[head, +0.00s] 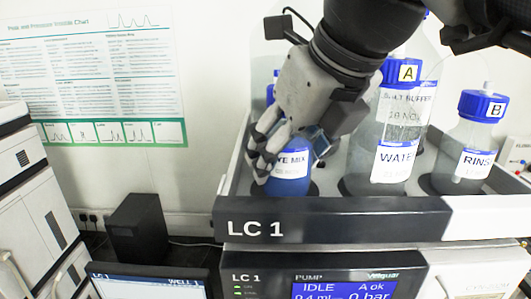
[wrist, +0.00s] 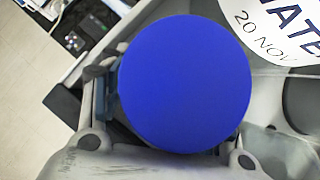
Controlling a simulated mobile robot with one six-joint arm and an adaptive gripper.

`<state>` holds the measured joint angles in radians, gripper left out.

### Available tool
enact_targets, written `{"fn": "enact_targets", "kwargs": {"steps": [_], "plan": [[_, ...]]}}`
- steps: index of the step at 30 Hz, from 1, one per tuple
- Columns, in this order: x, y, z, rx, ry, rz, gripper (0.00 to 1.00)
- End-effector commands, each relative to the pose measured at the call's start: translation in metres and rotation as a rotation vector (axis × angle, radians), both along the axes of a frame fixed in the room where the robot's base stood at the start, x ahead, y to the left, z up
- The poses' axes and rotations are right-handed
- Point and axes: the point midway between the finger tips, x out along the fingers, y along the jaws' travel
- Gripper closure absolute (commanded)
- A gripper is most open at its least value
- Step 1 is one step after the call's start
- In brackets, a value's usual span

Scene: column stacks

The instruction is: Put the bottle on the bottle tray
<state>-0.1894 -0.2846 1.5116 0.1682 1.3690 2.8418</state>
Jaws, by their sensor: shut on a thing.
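A small blue bottle (head: 289,186) with a white label reading "…YE MIX" stands upright at the front left of the grey bottle tray (head: 235,184) on top of the LC 1 unit. Its base is at a dark round spot in the tray. My gripper (head: 290,151) is shut on its upper part from above, hiding its top in the head view. In the wrist view, its round blue cap (wrist: 185,83) fills the middle, with finger parts of my gripper (wrist: 170,130) around it.
In the tray, a larger clear bottle marked A (head: 393,130) with a "WATE…" label stands close to the right, and bottle B (head: 468,140) stands farther right. Another blue-topped bottle (head: 271,90) is partly hidden behind my gripper. The tray's front wall is marked LC 1.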

Motion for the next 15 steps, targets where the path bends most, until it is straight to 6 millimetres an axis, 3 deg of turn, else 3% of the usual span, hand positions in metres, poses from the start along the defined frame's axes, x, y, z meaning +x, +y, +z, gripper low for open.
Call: {"fn": "enact_targets", "kwargs": {"steps": [9, 10, 15], "plan": [[0.0001, 0.0001, -0.0015, 0.001, -0.003, -0.001, 0.82], [0.0, 0.0, -0.0021, 0.0, 0.0, 0.0, 0.42], [0.0, 0.0, -0.0015, 0.0, 0.0, 0.0, 0.31]]}}
